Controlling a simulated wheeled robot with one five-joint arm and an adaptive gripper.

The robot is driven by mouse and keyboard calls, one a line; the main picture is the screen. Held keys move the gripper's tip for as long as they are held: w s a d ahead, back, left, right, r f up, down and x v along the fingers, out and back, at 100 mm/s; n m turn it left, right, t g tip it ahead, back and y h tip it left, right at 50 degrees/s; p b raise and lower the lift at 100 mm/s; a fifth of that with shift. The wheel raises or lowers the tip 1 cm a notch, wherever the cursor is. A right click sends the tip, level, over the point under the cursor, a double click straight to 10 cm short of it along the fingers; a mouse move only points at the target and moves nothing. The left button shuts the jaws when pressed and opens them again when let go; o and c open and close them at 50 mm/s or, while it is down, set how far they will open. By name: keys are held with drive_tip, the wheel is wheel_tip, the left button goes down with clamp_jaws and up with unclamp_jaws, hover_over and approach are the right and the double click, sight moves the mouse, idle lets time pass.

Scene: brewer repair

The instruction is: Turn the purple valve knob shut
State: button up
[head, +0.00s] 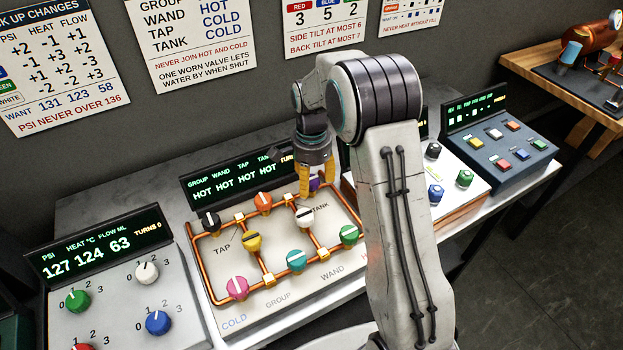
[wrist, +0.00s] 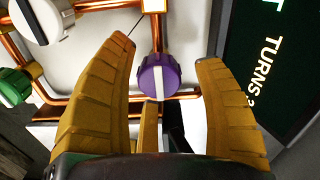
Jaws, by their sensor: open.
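The purple valve knob (wrist: 152,82) shows in the wrist view between my gripper's yellow fingers, with gaps on both sides. Its white bar runs nearly up and down in that view, roughly in line with the copper pipe (wrist: 156,38) above it. My gripper (wrist: 166,58) is open and empty around the knob. In the head view my gripper (head: 316,190) points down over the back right of the valve panel (head: 226,313). There the purple knob (head: 315,184) is mostly hidden by the fingers. I cannot tell whether any finger touches it.
Close by stand the white knob (head: 304,217), orange knob (head: 263,202) and green knob (head: 348,234) on copper pipes. The valve display (head: 236,178) stands just behind, reading HOT several times. A dial box (head: 185,318) is at left and a button box (head: 505,155) at right.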

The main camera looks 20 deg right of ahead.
drive_tip(key=shift+f, duration=0.2)
drive_tip(key=shift+c, duration=0.2)
drive_tip(key=c, duration=1.2)
drive_tip(key=shift+o, duration=0.2)
drive_tip(key=shift+n, duration=0.3)
drive_tip(key=n+b, duration=0.1)
drive_tip(key=n, duration=0.2)
drive_tip(key=shift+n, duration=0.3)
drive_tip(key=n, duration=0.4)
drive_tip(key=shift+n+b, duration=0.3)
drive_tip(key=shift+b, duration=0.1)
drive_tip(key=n, duration=0.4)
drive_tip(key=n+b, duration=0.1)
drive_tip(key=n, duration=0.4)
drive_tip(key=shift+a, duration=0.1)
